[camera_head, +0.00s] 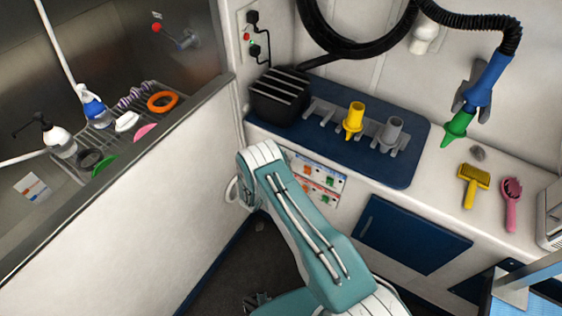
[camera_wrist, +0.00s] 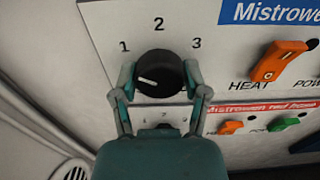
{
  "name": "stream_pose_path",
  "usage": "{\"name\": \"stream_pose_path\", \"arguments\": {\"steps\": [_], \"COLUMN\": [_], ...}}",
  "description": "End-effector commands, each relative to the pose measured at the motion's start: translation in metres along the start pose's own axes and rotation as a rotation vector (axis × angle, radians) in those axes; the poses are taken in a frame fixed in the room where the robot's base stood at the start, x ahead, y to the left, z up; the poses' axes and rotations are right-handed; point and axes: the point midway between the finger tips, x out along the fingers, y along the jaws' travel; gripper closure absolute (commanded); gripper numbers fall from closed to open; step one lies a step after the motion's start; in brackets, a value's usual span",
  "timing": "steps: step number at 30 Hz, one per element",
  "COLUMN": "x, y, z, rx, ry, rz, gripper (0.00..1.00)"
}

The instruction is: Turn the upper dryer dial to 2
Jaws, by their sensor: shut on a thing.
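The upper dryer dial (camera_wrist: 158,78) is a round black knob on a white panel, with 1, 2 and 3 printed around it. Its white mark points left, slightly upward, nearest the 1. My gripper (camera_wrist: 160,84) has one finger on each side of the dial, shut on it. In the head view, the dryer panel (camera_head: 318,178) shows to the right of my teal arm; the dial and my gripper are hidden there.
An orange HEAT switch (camera_wrist: 280,62) is right of the dial. A lower panel with smaller orange (camera_wrist: 230,127) and green (camera_wrist: 284,123) switches sits just beneath; its dial is mostly hidden by my gripper. A blue counter mat (camera_head: 395,174) with nozzles lies above the panel.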

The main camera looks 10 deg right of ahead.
Motion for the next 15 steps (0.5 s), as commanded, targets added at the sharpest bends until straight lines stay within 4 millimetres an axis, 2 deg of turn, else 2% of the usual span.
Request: {"name": "stream_pose_path", "arguments": {"steps": [8, 15], "x": [0.0014, 0.0017], "y": [0.0021, 0.0024], "z": [0.0016, 0.0019], "rx": [0.074, 0.243], "ry": [-0.001, -0.001], "rz": [0.003, 0.004], "gripper": [0.89, 0.89]}}
